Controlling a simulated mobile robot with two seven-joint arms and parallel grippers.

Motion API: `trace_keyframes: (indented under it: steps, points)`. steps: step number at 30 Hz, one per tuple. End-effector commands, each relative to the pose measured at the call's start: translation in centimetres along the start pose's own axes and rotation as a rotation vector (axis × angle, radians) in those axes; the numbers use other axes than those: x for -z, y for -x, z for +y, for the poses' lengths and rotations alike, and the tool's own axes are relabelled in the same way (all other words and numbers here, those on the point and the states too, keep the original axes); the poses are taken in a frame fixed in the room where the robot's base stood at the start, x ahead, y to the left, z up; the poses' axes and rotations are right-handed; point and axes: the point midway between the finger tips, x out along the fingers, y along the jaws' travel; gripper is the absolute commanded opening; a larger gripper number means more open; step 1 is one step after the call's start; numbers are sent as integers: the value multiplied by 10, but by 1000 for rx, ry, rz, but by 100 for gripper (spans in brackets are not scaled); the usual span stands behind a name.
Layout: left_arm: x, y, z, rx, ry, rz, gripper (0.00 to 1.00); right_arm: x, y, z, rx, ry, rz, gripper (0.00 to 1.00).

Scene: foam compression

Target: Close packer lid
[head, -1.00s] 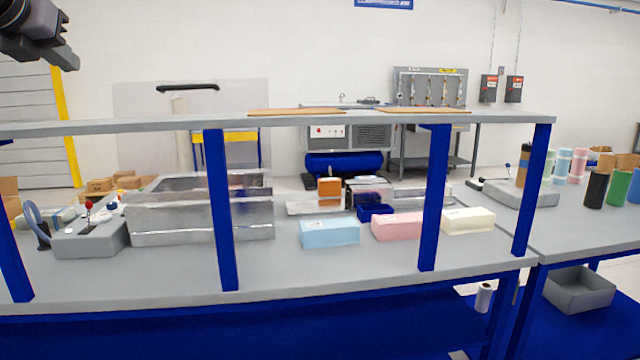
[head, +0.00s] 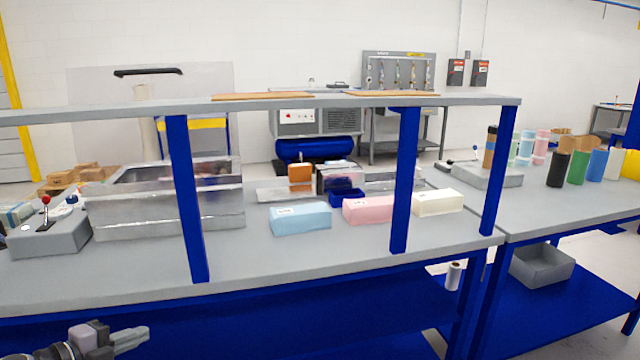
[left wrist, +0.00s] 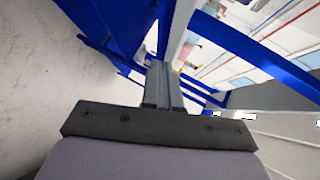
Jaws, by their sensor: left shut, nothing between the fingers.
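The packer (head: 165,217) is a silver metal box on the workbench, left of centre in the head view. Its clear lid (head: 95,100) stands raised at the back, with a black handle (head: 148,72) along its top. A blue shelf post partly hides the box front. My left gripper (head: 143,337) is low in the front left, apart from the packer and in front of the bench edge. Its fingers are together and empty, as the left wrist view also shows (left wrist: 161,72). My right gripper is in neither view.
A grey shelf (head: 300,101) on blue posts (head: 187,200) spans the bench in front of the lid. A grey control box with a red-knobbed lever (head: 48,232) stands left of the packer. Blue (head: 301,218), pink (head: 370,209) and cream (head: 437,202) blocks lie to the right.

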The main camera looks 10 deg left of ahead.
Motion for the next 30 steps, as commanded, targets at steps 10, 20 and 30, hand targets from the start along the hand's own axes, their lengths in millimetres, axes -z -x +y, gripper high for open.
trace_keyframes:
  steps: [10,20,30]
  points:
    - [96,2,144,9,634,-131,0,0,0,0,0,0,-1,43]
    - [212,17,228,-88,1194,-273,0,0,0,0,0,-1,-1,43]
    - [265,22,245,-150,1413,-317,42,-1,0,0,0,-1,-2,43]
